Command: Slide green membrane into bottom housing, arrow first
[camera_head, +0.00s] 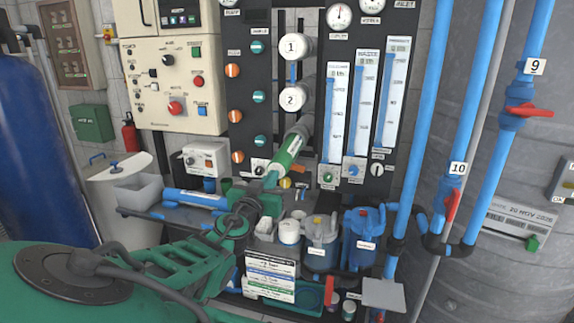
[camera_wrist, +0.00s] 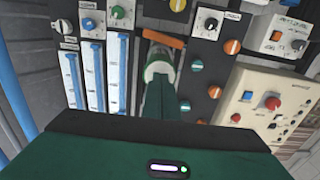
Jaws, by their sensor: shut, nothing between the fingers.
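The green membrane (camera_head: 287,153) is a green cylinder with a white mark on its side. It slopes up toward the grey bottom housing (camera_head: 303,127), below the white housings marked 1 (camera_head: 295,46) and 2 (camera_head: 293,97). Its far part is hidden, seemingly inside the housing. My gripper (camera_head: 271,179) is shut with nothing between its fingers, at the membrane's near end. I cannot tell whether the fingers touch the membrane. The arrow's direction is not readable.
A blue cylinder (camera_head: 195,198) lies on the bench beside a grey bin (camera_head: 138,188). Blue filter canisters (camera_head: 362,238) and a white tub (camera_head: 289,232) stand right of my arm. The panel's valves and flow meters (camera_head: 333,115) are close around the housing. Blue pipes (camera_head: 415,130) rise at the right.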

